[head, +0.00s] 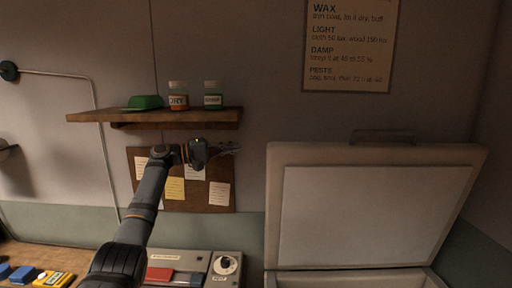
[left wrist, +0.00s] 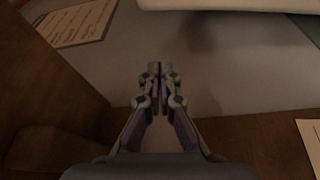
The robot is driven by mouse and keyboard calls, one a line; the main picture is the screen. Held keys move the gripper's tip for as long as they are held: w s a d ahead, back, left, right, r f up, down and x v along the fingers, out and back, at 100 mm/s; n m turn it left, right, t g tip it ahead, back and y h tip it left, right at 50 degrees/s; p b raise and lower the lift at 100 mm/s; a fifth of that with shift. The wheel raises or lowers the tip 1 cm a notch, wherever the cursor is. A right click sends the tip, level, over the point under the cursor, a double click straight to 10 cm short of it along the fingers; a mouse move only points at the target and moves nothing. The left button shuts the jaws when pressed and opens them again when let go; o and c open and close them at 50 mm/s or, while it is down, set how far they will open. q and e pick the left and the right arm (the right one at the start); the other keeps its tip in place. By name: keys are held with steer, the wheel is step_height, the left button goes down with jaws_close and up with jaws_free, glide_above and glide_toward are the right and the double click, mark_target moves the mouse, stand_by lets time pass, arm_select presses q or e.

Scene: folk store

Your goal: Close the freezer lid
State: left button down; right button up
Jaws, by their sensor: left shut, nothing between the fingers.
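The freezer lid (head: 375,215) stands raised at the right of the head view, its pale inner panel facing me. A handle (head: 383,137) sits on its top edge. The freezer body (head: 350,279) shows only as a rim at the bottom edge of the view. My left gripper (head: 232,149) is shut and empty, in front of the wall beneath the shelf, to the left of the lid and apart from it. In the left wrist view its fingertips (left wrist: 156,70) are together. My right gripper is in neither view.
A wooden shelf (head: 155,116) above my left gripper holds a green item (head: 145,102) and two jars (head: 178,96). A pinboard (head: 218,170) with notes hangs behind the arm. A grey box with a dial (head: 225,266) stands left of the freezer. A poster (head: 350,45) hangs above the lid.

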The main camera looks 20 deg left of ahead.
arm_select(q)
steer(key=p+x, duration=0.5)
steer(key=x, duration=0.5)
steer(key=s, duration=0.1)
steer(key=s+d+p, duration=0.1)
steer(key=s+f, duration=0.1)
steer(key=shift+s+d+p, duration=0.2)
steer(key=shift+s+p, duration=0.1)
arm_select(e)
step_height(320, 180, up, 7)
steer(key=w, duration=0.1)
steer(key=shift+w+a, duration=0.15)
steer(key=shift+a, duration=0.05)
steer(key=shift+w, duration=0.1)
